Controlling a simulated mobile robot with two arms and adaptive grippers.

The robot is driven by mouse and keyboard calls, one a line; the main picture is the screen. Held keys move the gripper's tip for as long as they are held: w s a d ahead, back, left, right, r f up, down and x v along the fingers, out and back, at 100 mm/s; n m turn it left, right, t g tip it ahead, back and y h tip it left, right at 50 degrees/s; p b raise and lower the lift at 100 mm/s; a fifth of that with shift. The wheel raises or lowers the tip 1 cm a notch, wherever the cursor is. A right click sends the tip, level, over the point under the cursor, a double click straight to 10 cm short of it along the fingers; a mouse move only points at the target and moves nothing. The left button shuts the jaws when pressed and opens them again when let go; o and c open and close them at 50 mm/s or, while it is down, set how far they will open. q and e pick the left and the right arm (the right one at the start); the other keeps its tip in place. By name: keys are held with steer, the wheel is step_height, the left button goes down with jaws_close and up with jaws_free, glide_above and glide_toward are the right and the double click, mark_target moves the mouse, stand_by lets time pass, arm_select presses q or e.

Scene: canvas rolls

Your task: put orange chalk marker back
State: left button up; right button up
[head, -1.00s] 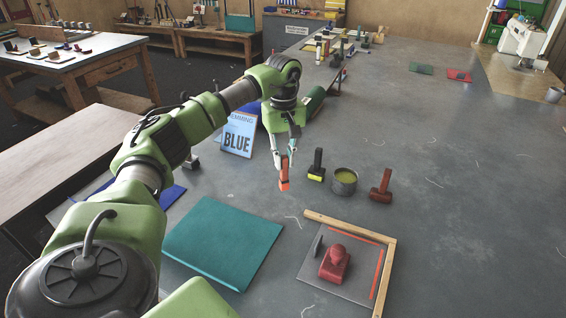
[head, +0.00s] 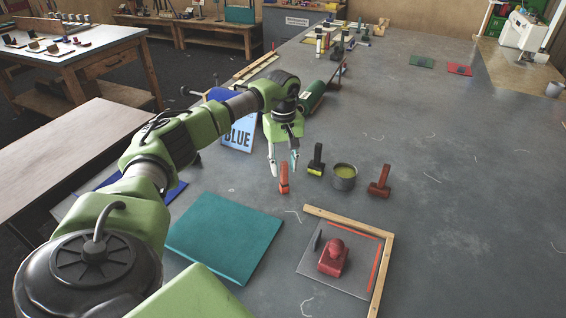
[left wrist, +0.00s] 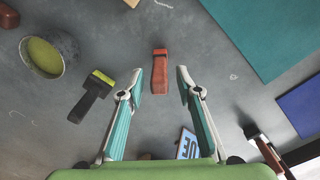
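The orange chalk marker (head: 284,180) appears to stand upright on the grey table, left of a black-and-yellow block tool (head: 315,163). My left gripper (head: 284,168) is open just above and around the marker's far side, its fingers apart and empty. In the left wrist view the marker (left wrist: 159,68) shows between and beyond the two spread fingertips (left wrist: 159,72), touching neither. My right gripper is out of view.
A pot of yellow-green paint (head: 344,178) and a red-brown block tool (head: 380,184) stand to the right. A teal folder (head: 222,240) and a wooden corner frame (head: 386,265) with a red stamp (head: 333,258) lie in front. The right table is mostly clear.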

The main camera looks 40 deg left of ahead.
arm_select(q)
steer(key=shift+r, duration=0.5)
step_height(320, 180, up, 12)
steer(key=b, duration=0.2)
steer(key=shift+f+b, duration=0.25)
steer(key=shift+b, duration=0.15)
